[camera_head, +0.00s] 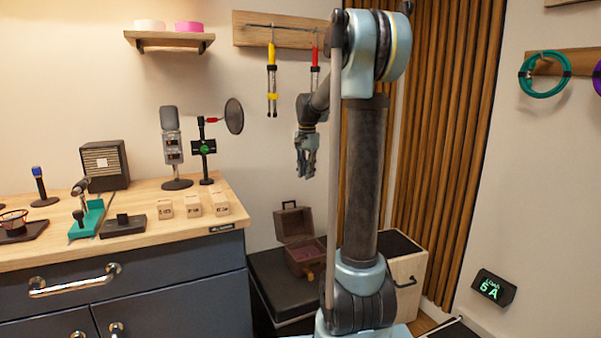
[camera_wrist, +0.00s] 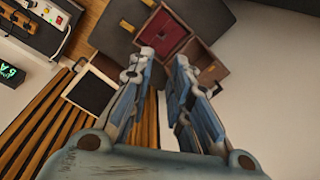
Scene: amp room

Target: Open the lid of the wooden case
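The small wooden case (camera_head: 308,263) sits on a larger black case against the wall, left of my arm's column. Its brown lid (camera_head: 294,223) stands raised at the back, and the reddish inside shows. In the wrist view the case (camera_wrist: 167,35) shows from above with its red lining, and the lid (camera_wrist: 208,70) is folded back from it. My gripper (camera_head: 304,173) hangs in the air above the case, pointing down. In the wrist view its two fingers (camera_wrist: 166,60) are apart, with nothing held between them. They look clear of the case, though the exact height is unclear.
The black case (camera_head: 273,285) supports the wooden case. A light wooden box with a dark top (camera_head: 402,268) stands to the right, partly behind my arm. A workbench (camera_head: 140,230) with microphones and small blocks stands left. Wall hooks hold tools (camera_head: 272,80) behind my arm.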

